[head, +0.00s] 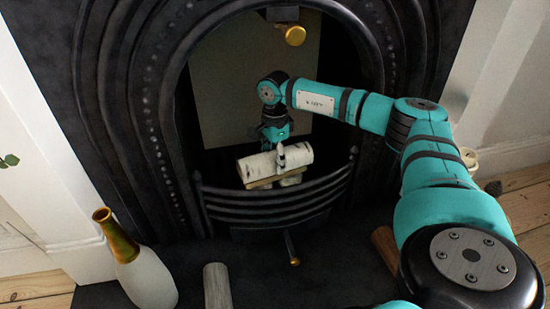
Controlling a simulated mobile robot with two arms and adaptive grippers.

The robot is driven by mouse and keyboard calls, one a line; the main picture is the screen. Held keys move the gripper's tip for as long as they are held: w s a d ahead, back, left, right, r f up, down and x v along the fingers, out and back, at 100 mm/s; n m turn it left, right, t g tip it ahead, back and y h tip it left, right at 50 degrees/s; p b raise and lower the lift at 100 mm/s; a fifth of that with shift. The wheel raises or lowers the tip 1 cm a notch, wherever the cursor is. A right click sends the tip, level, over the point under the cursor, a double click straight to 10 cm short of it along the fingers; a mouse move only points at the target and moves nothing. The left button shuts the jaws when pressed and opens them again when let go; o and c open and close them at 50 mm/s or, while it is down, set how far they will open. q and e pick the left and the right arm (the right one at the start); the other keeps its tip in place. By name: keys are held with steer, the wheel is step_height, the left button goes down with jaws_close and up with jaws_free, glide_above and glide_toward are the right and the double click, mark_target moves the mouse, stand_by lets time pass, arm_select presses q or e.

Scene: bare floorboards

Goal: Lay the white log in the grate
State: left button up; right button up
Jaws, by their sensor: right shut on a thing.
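The white log (296,156) has pale birch-like bark and lies roughly level at the grate opening, just above and behind the front bars. My right gripper (279,152) comes down from above and is shut on the log near its middle. The grate (275,205) is black with curved bars, set in the arched fireplace. Beneath the log, a tan piece and another pale piece show in part; whether the log touches them I cannot tell. My left gripper is not in view.
A white bottle-shaped vase (147,275) with a gold neck stands at the left of the dark hearth. A grey log (217,286) and a brown log (384,245) lie on the hearth. A brass knob (295,35) hangs above the opening.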

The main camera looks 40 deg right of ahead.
steer(key=shift+f, duration=0.5)
steer(key=o, duration=1.6)
